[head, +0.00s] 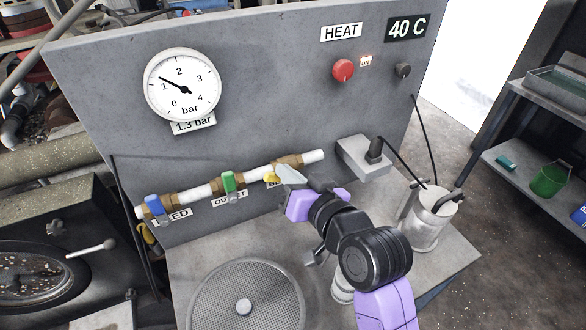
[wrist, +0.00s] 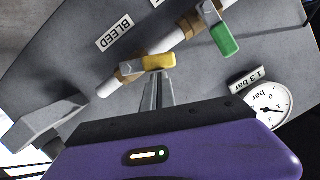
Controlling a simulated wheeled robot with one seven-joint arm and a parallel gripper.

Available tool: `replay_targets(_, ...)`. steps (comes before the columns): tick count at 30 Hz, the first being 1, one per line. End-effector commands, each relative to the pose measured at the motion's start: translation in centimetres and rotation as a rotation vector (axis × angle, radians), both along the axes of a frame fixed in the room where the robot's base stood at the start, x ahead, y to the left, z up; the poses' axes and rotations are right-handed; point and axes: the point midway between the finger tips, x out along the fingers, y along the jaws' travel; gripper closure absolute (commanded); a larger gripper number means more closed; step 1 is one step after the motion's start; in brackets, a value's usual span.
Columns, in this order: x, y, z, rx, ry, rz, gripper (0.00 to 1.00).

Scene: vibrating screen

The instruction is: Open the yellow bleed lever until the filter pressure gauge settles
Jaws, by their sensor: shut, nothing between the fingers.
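The yellow bleed lever (wrist: 148,62) sits on a brass valve beside the BLEED label (wrist: 115,34) in the wrist view, slanted to the white pipe. In the head view only a bit of the yellow lever (head: 271,178) shows beside my fingers. My gripper (head: 286,172) is shut and empty, its tips at the lever. In the wrist view the gripper tips (wrist: 155,78) meet the lever's lower edge; I cannot tell whether they touch. The pressure gauge (head: 182,85) has its needle between 1 and 2, and its plate (head: 193,123) reads 1.3 bar.
A green lever (head: 228,182) and a blue lever (head: 154,205) hang across the same pipe (head: 197,192) to the left. A grey box (head: 362,157) with a cable is to the right. A round sieve (head: 244,288) and a metal can (head: 432,222) stand below the panel.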

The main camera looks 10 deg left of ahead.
Motion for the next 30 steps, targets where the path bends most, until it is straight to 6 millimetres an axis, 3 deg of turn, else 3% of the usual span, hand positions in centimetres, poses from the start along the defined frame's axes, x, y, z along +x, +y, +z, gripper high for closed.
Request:
replay_targets(12,-0.51,0.74,-0.68,-0.154,-0.102,0.001,1.0)
replay_targets(30,-0.52,0.78,-0.75,-0.174,-0.116,0.0,1.0)
